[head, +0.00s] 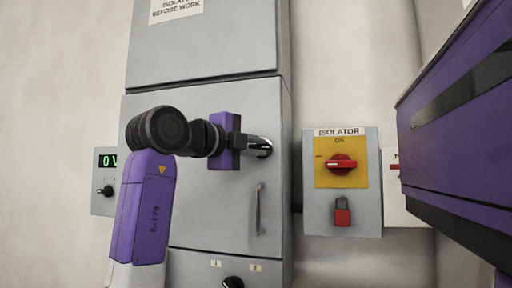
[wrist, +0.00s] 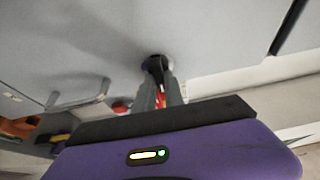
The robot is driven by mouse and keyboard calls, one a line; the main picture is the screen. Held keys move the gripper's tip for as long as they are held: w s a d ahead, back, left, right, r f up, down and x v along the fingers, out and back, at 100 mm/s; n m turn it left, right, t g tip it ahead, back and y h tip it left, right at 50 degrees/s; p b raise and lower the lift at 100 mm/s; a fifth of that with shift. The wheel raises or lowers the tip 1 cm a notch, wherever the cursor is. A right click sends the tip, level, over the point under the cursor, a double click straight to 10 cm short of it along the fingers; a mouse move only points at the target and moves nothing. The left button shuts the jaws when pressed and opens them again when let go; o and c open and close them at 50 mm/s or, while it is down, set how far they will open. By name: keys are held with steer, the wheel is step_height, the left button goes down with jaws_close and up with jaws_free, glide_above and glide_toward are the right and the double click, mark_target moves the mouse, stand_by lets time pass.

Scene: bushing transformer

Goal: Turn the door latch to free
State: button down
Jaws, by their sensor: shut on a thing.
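The grey cabinet door (head: 205,205) is closed in the head view. Its latch (head: 266,151) sits near the door's upper right edge and is mostly hidden by my gripper (head: 255,146). In the wrist view the latch shows as a dark knob (wrist: 154,64) on the grey door face. My gripper (wrist: 160,92) reaches straight to it there, with its fingers closed around the knob. The exact angle of the latch cannot be told.
A vertical bar handle (head: 259,210) is on the door below the latch. An isolator box (head: 372,205) with a red rotary switch (head: 341,164) and red padlock (head: 342,217) is to the right. A meter box (head: 103,202) is at left. A large purple body (head: 465,125) fills the right edge.

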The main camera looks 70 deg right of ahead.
steer(key=c, duration=1.4)
jaws_free()
steer(key=shift+c, duration=0.2)
steer(key=v, duration=0.7)
steer(key=shift+a+b, duration=0.3)
steer(key=shift+a, duration=0.05)
steer(key=shift+w, duration=0.1)
